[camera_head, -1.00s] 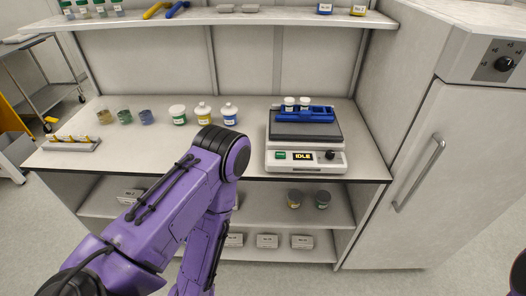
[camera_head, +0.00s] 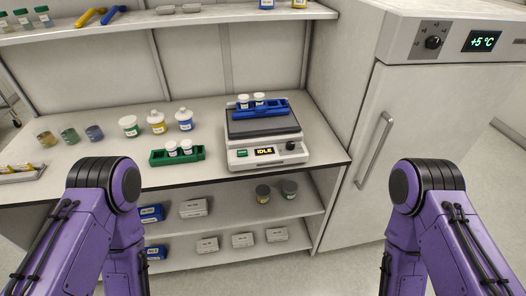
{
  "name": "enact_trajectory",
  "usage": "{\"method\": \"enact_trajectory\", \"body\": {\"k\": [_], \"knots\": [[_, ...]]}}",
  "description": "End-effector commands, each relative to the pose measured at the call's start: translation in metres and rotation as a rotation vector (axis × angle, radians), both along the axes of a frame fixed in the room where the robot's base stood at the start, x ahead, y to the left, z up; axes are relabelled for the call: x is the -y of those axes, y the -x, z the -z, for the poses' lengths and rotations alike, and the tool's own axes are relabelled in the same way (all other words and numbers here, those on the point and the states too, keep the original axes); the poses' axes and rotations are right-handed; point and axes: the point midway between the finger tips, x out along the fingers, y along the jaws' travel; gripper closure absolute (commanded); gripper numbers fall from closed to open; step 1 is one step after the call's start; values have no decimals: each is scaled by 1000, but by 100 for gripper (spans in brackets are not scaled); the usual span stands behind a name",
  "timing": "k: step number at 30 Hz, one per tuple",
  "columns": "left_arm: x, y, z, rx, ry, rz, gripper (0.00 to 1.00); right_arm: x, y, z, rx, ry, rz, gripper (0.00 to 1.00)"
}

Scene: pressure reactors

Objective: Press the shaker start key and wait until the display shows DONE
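The shaker (camera_head: 294,158) stands at the right end of the bench, with a grey platform on top. Its front panel has a green key (camera_head: 242,154), which I take as the start key, a display (camera_head: 265,151) reading IDLE in yellow, and a dark knob (camera_head: 291,146). A blue rack (camera_head: 268,109) with two white-capped containers sits on the platform. Both my purple arms show at the lower left and lower right, bent downward. Both grippers are out of view below the picture, and nothing touches the shaker.
A green rack (camera_head: 157,159) with two white-capped containers stands left of the shaker. Several jars and bottles (camera_head: 157,124) stand behind it. A shelf (camera_head: 170,17) runs above the bench. A fridge (camera_head: 427,117) reading +5 °C is at the right.

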Motion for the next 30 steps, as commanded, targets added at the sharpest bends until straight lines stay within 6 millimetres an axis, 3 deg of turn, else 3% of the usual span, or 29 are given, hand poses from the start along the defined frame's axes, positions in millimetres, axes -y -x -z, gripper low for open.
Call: {"method": "enact_trajectory", "body": {"k": [11, 15, 30], "knots": [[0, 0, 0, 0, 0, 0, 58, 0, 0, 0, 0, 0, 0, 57], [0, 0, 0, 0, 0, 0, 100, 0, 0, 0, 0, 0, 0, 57], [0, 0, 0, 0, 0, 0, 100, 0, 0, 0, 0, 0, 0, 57]]}}
